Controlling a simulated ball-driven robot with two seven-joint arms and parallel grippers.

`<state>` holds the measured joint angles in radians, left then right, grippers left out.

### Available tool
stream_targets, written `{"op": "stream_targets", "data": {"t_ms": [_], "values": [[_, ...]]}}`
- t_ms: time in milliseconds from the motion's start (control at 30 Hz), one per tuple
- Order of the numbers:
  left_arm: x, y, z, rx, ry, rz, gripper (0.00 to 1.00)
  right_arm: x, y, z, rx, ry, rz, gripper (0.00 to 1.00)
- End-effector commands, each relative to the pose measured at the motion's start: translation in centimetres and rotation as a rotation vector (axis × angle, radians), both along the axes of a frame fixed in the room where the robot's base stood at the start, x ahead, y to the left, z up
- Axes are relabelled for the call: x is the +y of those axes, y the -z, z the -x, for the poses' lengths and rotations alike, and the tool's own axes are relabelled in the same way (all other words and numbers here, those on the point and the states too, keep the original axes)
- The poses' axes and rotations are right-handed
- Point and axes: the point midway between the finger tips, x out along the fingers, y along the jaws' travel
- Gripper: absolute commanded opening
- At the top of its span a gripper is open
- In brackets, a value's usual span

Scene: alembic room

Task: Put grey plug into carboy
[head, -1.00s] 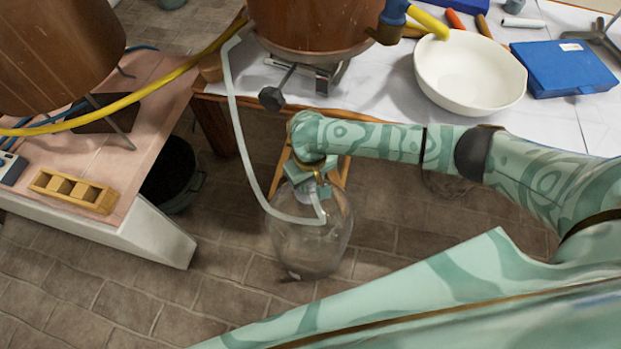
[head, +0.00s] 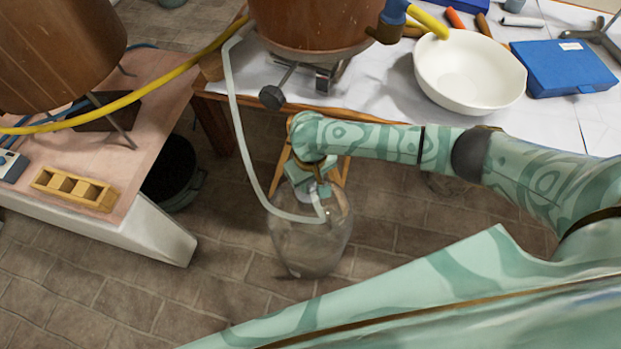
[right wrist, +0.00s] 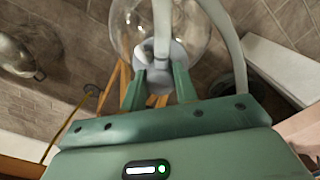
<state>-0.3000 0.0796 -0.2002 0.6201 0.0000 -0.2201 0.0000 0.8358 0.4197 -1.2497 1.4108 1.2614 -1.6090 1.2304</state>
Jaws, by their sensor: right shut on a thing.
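The carboy (head: 310,248) is a clear glass vessel standing on the tiled floor in the head view; it also shows in the right wrist view (right wrist: 124,22). My right gripper (head: 318,195) is at the carboy's mouth, pointing down. In the right wrist view its two green fingers (right wrist: 159,88) are shut on the grey plug (right wrist: 157,76). A pale hose (head: 238,130) runs to the plug. The plug overlaps the carboy's neck in both views; how deep it sits is hidden. My left gripper is out of view.
A copper vessel (head: 310,25) stands on the white-topped table behind, with a white bowl (head: 470,70) and blue case (head: 563,67) to the right. A pink-topped bench (head: 130,170) and dark bucket (head: 172,175) are left. Floor in front is clear.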

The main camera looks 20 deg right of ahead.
Motion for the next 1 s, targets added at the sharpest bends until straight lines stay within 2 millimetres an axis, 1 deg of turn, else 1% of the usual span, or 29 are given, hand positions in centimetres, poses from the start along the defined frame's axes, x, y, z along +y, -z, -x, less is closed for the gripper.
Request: {"op": "stream_targets", "data": {"t_ms": [467,1000], "values": [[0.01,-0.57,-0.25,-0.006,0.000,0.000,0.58,0.03,0.24,-0.03,0.000,0.001,-0.001,0.06],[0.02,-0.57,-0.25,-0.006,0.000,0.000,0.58,0.01,0.37,-0.02,0.000,0.000,0.000,0.06]]}}
